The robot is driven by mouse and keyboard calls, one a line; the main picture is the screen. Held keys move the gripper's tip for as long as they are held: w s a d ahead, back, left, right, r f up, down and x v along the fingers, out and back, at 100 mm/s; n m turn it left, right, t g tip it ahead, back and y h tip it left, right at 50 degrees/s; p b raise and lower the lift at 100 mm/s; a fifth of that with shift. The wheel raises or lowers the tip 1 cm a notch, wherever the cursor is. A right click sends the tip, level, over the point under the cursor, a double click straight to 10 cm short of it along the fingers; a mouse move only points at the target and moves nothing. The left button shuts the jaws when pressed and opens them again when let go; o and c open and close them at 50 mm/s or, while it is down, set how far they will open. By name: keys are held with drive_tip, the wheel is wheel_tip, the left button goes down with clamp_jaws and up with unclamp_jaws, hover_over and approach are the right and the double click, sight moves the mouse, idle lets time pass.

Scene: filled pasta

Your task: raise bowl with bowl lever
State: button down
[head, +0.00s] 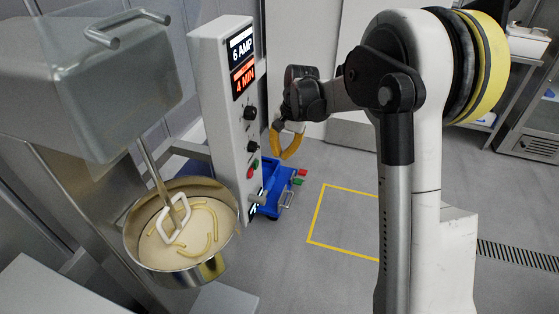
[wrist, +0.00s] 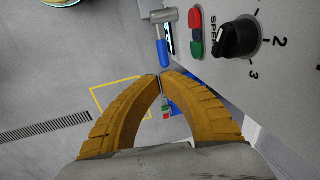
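The metal bowl (head: 183,270) hangs under the mixer head at the left of the head view. It holds pale dough or liquid with yellow pieces, and the white beater dips into it. The bowl lever, a metal arm with a blue grip (wrist: 162,53), sticks out from the control panel in the wrist view. A metal part low on the panel (head: 257,198) in the head view may be this lever. My gripper (wrist: 160,77) has its yellow fingers curved together, tips meeting, with nothing between them. It also shows in the head view (head: 281,157), beside the panel and apart from the lever.
The white control panel (head: 225,110) carries displays, knobs and red and green buttons. The speed knob (wrist: 237,39) is close to my gripper in the wrist view. A blue cart (head: 272,207) stands behind the panel. Floor inside the yellow outline (head: 345,220) is clear.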

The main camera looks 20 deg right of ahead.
sight(275, 178)
drive_tip(key=f+b, duration=0.1)
drive_tip(key=f, duration=0.3)
drive_tip(key=w+a+f+b, duration=0.1)
drive_tip(key=f+b, duration=0.1)
drive_tip(key=f, duration=0.2)
drive_tip(key=a+f+b, duration=0.1)
drive_tip(key=f, duration=0.3)
drive_tip(key=shift+w, duration=0.25)
drive_tip(key=shift+w+d+f, duration=0.1)
drive_tip(key=shift+w+f, duration=0.05)
drive_tip(key=shift+w, duration=0.05)
drive_tip(key=shift+s, duration=0.15)
